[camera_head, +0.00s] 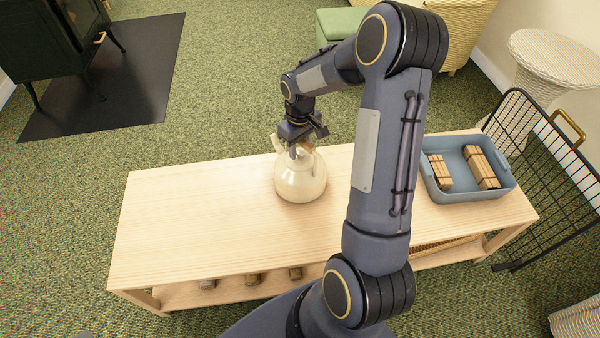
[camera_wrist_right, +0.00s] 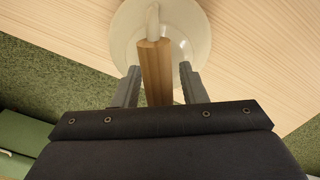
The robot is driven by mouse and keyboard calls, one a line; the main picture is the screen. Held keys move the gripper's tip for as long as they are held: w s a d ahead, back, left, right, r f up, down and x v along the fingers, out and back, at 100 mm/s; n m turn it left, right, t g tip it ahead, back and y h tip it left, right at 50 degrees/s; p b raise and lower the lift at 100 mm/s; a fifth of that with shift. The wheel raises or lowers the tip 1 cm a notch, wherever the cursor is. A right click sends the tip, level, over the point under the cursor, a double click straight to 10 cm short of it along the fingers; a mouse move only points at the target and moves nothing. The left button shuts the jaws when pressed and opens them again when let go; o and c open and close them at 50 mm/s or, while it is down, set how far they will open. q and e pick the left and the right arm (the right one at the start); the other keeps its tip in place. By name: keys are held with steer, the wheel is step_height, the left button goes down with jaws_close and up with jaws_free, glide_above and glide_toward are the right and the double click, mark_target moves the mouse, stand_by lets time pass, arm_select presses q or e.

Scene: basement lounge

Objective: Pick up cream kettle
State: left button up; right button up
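The cream kettle (camera_head: 300,181) stands upright on the light wooden table (camera_head: 190,215), near its middle. In the right wrist view the kettle (camera_wrist_right: 190,22) shows from above, with its wooden handle (camera_wrist_right: 155,70) reaching between my fingers. My right gripper (camera_head: 300,146) is at the top of the kettle, coming from the far side. In the wrist view its two fingers (camera_wrist_right: 158,88) stand apart on either side of the wooden handle, with a gap on each side. My left gripper is not in view.
A blue-grey tray (camera_head: 462,197) with wooden block bundles stands at the table's right end. A black wire rack (camera_head: 540,160) stands beyond that end. A dark stove (camera_head: 60,45) is at the far left. The table's left part is clear.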

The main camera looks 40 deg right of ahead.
jaws_close()
steer(key=shift+w+r, duration=0.1)
stand_by(1.1)
